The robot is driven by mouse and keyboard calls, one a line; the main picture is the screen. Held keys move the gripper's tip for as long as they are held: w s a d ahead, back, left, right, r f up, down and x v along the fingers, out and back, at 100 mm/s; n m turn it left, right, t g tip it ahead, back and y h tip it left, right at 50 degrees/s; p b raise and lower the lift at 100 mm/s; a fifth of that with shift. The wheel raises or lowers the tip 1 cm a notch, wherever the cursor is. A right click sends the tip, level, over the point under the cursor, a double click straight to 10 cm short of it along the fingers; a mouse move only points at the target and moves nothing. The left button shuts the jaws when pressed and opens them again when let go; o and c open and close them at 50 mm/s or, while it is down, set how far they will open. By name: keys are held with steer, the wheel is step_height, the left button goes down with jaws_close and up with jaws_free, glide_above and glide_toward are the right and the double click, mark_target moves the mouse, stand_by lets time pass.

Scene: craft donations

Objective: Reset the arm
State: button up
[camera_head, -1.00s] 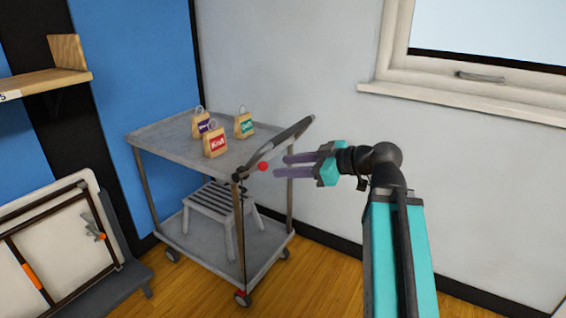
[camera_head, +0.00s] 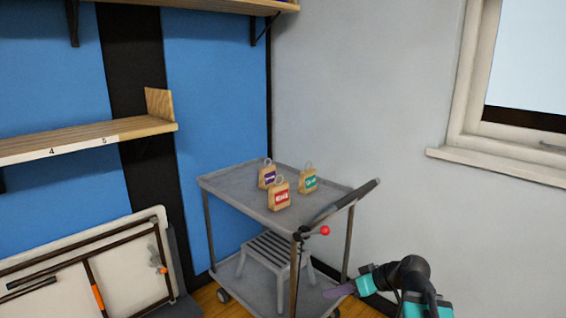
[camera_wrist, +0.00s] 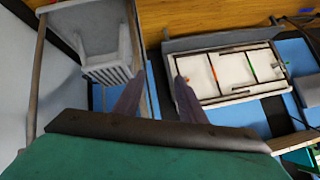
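My gripper (camera_head: 338,291) shows low in the head view, at the right of the cart, with its purple fingers pointing left. In the wrist view the two fingers of my gripper (camera_wrist: 157,82) stand apart with nothing between them, so it is open and empty. My teal and black arm is partly cut off by the bottom edge of the head view.
A grey cart (camera_head: 240,190) stands against the wall with three paper bags (camera_head: 279,196) on top and a grey stool (camera_head: 270,256) on its lower shelf. A wall shelf (camera_head: 80,143) and a folded white panel (camera_head: 125,262) are at left.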

steer(key=s+a+f+m+g+h+p, duration=0.1)
steer(key=s+f+m+g+h+p, duration=0.15)
steer(key=s+f, duration=0.65)
steer(key=s+a+f+m+g+h+p, duration=0.15)
steer(key=s+f+g+p, duration=0.3)
steer(key=f, duration=0.85)
steer(key=s+d+f+g+h+p, duration=0.1)
steer(key=s+f, duration=0.2)
steer(key=s, duration=0.4)
steer(key=s+d+f+m+g+h+p, duration=0.1)
steer(key=s+f+p, duration=0.1)
steer(key=s+f, duration=0.2)
steer(key=s+d+f+m+g+h+p, duration=0.1)
steer(key=s+f+g+p, duration=0.1)
steer(key=s, duration=0.9)
steer(key=shift+f+h, duration=0.4)
steer(key=shift+f, duration=0.5)
steer(key=shift+c, duration=0.2)
